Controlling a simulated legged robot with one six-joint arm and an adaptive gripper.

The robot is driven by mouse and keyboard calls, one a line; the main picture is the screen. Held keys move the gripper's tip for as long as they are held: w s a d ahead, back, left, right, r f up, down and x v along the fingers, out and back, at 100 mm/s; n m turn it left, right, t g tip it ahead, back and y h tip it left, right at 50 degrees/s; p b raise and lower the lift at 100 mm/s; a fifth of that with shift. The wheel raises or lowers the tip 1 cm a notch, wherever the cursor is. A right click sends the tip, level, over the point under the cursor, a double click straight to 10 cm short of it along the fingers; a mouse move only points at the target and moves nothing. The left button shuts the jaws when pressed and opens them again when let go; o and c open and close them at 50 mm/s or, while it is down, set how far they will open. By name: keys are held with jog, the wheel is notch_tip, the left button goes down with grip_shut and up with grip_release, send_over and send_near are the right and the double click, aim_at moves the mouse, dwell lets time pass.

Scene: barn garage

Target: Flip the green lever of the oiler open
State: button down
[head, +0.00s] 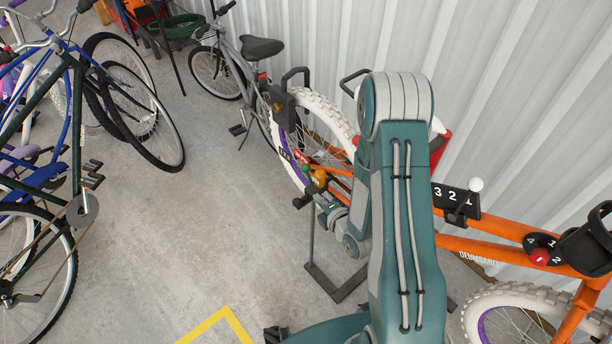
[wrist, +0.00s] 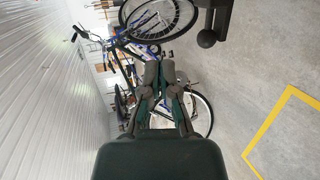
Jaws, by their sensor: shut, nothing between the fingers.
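A small cluster of coloured parts sits by the orange bike's rear wheel in the head view. In the head view my arm reaches down beside the cluster and hides much of the gripper. I cannot tell whether they touch. No green lever shows in the wrist view.
The orange bike (head: 465,245) stands along the corrugated wall (head: 540,90), with a numbered shifter (head: 455,200) on it. A black box (head: 284,108) is by the rear wheel. A black ball-ended part (wrist: 207,38) is near my gripper. Floor (head: 190,220) at left is clear before other bikes.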

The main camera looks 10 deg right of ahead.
aim_at(308, 175)
jog(key=x, duration=1)
jog(key=shift+w+d+f, duration=0.2)
jog(key=shift+w+d, duration=0.3)
jog(key=shift+w, duration=0.35)
jog(key=shift+w+d+f, duration=0.2)
jog(key=shift+w+d, duration=0.3)
jog(key=shift+w, duration=0.3)
jog(key=shift+w+a+g+h, duration=0.3)
jog(key=shift+w+g, duration=0.15)
jog(key=shift+g, duration=0.25)
jog(key=w+g, duration=0.1)
jog(key=g, duration=0.1)
jog(key=w+a+f+g+h, duration=0.1)
jog(key=w+f+g+h, duration=0.1)
jog(key=g, duration=0.1)
jog(key=shift+w+a+f+n+g, duration=0.1)
jog(key=shift+w+a+n+g, duration=0.2)
jog(key=shift+a+n, duration=0.1)
jog(key=shift+s+d, duration=0.15)
jog(key=shift+s, duration=0.05)
jog(key=shift+s+d, duration=0.3)
jog(key=shift+s, duration=0.3)
